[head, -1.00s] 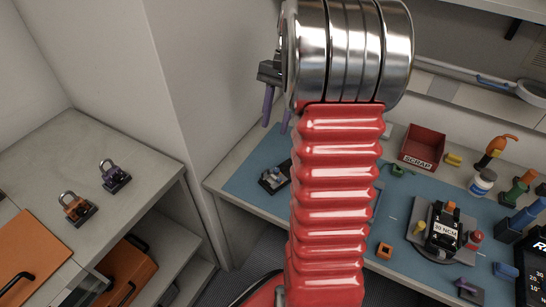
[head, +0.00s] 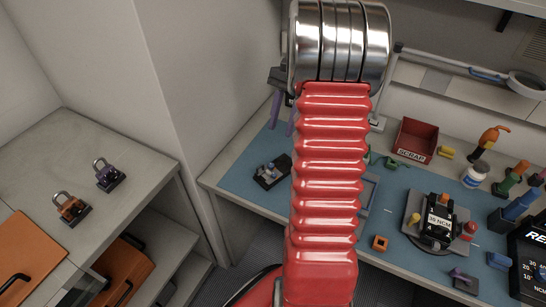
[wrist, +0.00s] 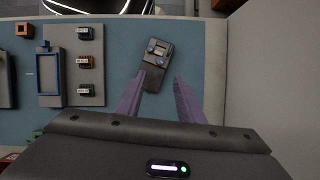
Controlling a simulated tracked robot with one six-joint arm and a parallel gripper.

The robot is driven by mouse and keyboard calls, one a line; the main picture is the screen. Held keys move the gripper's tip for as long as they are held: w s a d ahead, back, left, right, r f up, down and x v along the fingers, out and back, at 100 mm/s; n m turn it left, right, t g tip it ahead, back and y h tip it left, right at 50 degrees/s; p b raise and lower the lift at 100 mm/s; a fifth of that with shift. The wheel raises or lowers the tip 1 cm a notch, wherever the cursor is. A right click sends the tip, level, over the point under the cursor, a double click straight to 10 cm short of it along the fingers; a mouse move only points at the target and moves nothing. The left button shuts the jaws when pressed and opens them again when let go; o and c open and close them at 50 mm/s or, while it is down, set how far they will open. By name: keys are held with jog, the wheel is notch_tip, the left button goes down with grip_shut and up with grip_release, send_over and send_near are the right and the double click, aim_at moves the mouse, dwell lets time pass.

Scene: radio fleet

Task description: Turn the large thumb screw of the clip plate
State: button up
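I cannot tell surely which knob is larger. My gripper (wrist: 159,77) has two purple fingers, apart and empty, over the near end of the unit. The fingers also show in the head view (head: 283,116), above the mat's back left. My red arm hides part of the bench.
A red scrap bin (head: 416,140) stands at the back. A black torque unit (head: 438,220), an orange block (head: 380,243) and several tools stand to the right. A wall panel (wrist: 270,60) rises right of the mat. Padlocks (head: 70,206) sit on the left cabinet.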

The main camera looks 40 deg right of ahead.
aim_at(271, 165)
jog(key=x, duration=1.1)
jog(key=shift+a+f, duration=0.2)
jog(key=shift+f, duration=0.1)
grip_shut()
